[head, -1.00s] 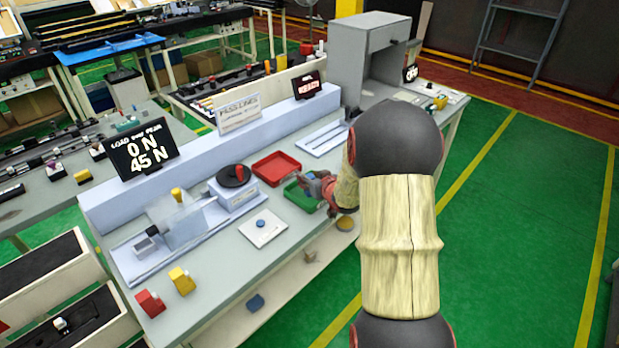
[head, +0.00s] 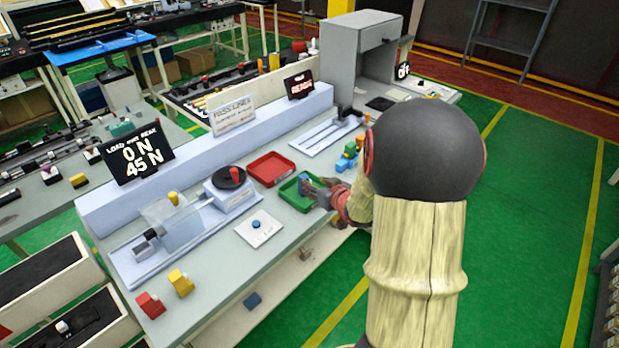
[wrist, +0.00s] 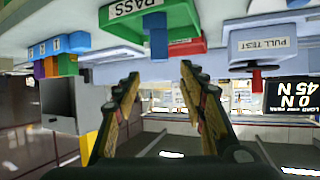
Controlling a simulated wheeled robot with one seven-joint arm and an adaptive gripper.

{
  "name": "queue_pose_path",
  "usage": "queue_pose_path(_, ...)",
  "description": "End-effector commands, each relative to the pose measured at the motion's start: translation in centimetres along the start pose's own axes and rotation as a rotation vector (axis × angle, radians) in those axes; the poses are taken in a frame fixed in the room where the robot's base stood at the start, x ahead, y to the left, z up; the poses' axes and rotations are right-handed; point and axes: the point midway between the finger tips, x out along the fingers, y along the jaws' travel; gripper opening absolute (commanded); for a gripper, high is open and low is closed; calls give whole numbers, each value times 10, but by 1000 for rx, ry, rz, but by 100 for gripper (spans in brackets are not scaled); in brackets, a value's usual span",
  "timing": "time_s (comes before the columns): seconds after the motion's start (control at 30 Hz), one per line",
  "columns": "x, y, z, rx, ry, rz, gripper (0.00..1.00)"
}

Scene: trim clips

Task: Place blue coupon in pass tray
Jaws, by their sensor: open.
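The green pass tray (head: 291,197) sits on the bench, right of the red tray. In the upside-down wrist view its PASS label (wrist: 134,6) shows at the top. A blue coupon (wrist: 158,42) stands upright at the tray, seeming to rise from inside it; its base contact is hard to judge. My gripper (head: 309,187) is at the tray's right side. In the wrist view my gripper (wrist: 160,75) is open, its fingers apart with nothing held, the coupon just beyond the fingertips.
A red tray (head: 272,168) lies beside the pass tray. Coloured blocks (head: 349,157) stand behind my gripper. The pull test fixture (head: 232,185), a white pad with a blue button (head: 256,224), and a grey cabinet (head: 358,50) are on the bench.

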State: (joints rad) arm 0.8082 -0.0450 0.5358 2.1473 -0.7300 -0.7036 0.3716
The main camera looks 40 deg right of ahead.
Motion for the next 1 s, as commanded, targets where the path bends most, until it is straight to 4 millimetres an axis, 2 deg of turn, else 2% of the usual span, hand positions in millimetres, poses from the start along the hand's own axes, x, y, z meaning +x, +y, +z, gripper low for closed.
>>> queue_pose_path(0.17, -16, 0, -1, -1, -1, 2, 41)
queue_pose_path(0.27, -21, -8, -10, -22, -14, 14, 41)
queue_pose_path(0.37, -32, -25, -30, -63, -50, 46, 41)
queue_pose_path(0.47, -55, -54, -52, -106, -111, 82, 41)
queue_pose_path(0.6, -107, -105, -68, -138, -215, 97, 41)
queue_pose_path(0.67, -134, -128, -68, -144, -264, 85, 41)
queue_pose_path(0.7, -154, -144, -66, -149, -297, 70, 41)
queue_pose_path(0.9, -259, -216, -36, -175, -474, -68, 41)
queue_pose_path(1.0, -301, -239, -17, -196, -546, -144, 41)
